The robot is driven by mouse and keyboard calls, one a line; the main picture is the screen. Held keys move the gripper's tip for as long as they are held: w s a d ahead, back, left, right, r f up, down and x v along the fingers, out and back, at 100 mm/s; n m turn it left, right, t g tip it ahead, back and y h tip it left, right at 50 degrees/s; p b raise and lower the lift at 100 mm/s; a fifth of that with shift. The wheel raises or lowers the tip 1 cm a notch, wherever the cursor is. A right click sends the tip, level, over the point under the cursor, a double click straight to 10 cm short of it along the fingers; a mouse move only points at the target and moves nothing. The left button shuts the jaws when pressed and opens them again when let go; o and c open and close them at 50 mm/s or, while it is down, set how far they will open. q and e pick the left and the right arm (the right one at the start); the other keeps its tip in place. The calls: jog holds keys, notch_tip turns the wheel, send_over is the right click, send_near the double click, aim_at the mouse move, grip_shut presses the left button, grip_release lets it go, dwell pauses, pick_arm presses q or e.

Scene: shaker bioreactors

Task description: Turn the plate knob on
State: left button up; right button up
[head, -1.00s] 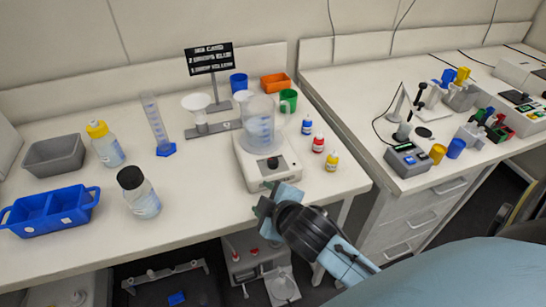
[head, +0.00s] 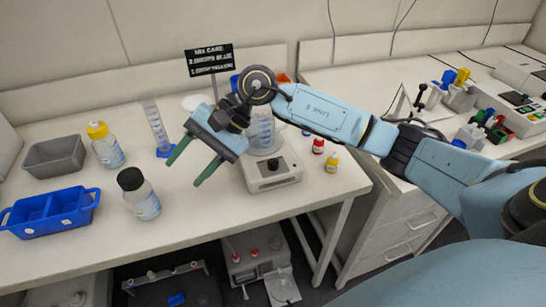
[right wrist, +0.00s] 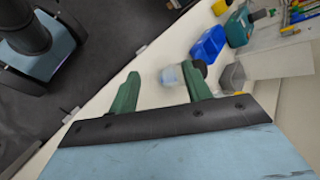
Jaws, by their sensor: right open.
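The white stirring plate (head: 284,182) stands near the front right of the left bench, partly hidden by my right arm. Its dark knob (head: 273,165) shows on its front face; its setting is too small to tell. A beaker (head: 262,135) stands on the plate, partly covered by my arm. My right gripper (head: 184,168) is open and empty, above the bench to the left of the plate, apart from the knob. Its two green fingers also show spread in the right wrist view (right wrist: 166,88), where the knob is not visible. My left gripper is not in view.
A black-capped bottle (head: 139,195) stands left of my right gripper. A yellow-capped bottle (head: 105,147), a blue tray (head: 48,212) and a grey bin (head: 54,156) are farther left. Red (head: 318,146) and yellow (head: 332,162) dropper bottles stand right of the plate. The front bench strip is clear.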

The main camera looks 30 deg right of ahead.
jog(key=w+d+n+h, duration=0.3)
jog(key=d+h, duration=0.3)
jog(key=d, duration=0.5)
jog(key=r+n+h, duration=0.1)
jog(key=h, duration=0.3)
send_over(273, 162)
notch_tip(273, 162, down, 13)
jog(key=shift+r+p, duration=0.1)
jog(key=shift+p, duration=0.4)
jog(key=c, duration=1)
